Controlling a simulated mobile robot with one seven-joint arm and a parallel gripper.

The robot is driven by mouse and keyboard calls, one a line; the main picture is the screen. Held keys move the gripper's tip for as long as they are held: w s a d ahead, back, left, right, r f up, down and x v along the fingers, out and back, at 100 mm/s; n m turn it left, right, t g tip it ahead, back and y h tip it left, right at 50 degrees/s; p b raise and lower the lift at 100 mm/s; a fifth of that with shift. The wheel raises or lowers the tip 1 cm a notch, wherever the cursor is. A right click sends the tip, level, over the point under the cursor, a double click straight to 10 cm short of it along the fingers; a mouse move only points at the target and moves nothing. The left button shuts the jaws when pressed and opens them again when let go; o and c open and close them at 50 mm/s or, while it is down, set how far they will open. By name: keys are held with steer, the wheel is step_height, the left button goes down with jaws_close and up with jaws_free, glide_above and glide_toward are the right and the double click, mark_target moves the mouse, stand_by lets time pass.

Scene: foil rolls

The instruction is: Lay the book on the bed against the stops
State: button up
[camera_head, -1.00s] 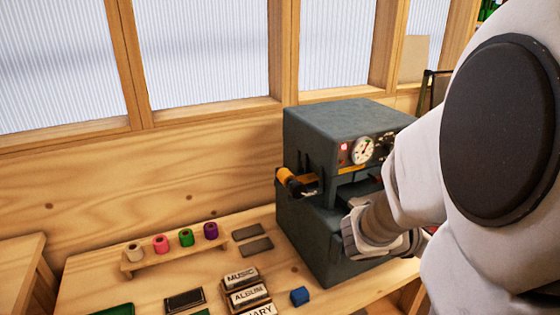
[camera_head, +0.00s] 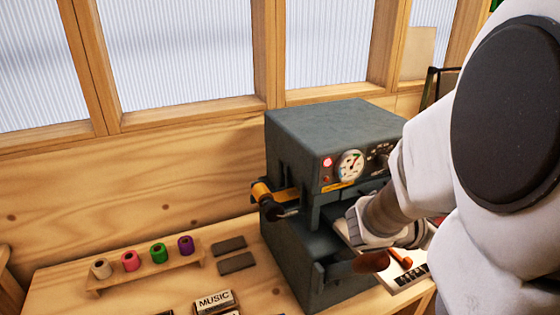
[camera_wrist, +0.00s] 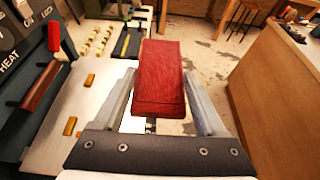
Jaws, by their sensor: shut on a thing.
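In the wrist view, a red book (camera_wrist: 158,78) is between the two grey fingers of my gripper (camera_wrist: 155,105). The gripper is shut on it and holds it out ahead. A pale flat bed (camera_wrist: 110,75) lies to the left of the book, with small brass blocks on it, likely the stops (camera_wrist: 90,80). The book is to the right of these blocks; I cannot tell its height above the bed. In the head view my arm hides the book and fingertips. A white plate (camera_head: 415,258) shows beside my wrist, in front of the grey press (camera_head: 335,130).
A dark red handle (camera_wrist: 40,86) and a red lever (camera_wrist: 61,38) stand beside the press at left in the wrist view. A rack of coloured foil rolls (camera_head: 145,268) and a MUSIC block (camera_head: 213,300) are on the bench. A wooden counter (camera_wrist: 270,100) stands at right.

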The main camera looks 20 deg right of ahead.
steer(key=shift+w+d, duration=0.25)
steer(key=shift+w, duration=0.05)
steer(key=shift+w+f, duration=0.1)
steer(key=shift+w, duration=0.15)
steer(key=w+f, duration=0.2)
steer(key=w, duration=0.1)
steer(key=w+f+p, duration=0.1)
steer(key=w+f, duration=0.1)
steer(key=w, duration=0.2)
steer(key=w+f, duration=0.2)
steer(key=w, duration=0.1)
steer(key=shift+w+a+f, duration=0.1)
steer(key=shift+w+f, duration=0.2)
steer(key=shift+w, duration=0.05)
steer(key=shift+w+f, duration=0.1)
steer(key=shift+f, duration=2)
steer(key=shift+f, duration=0.2)
steer(key=o, duration=1.3)
steer(key=shift+r, duration=0.1)
steer(key=shift+o, duration=0.2)
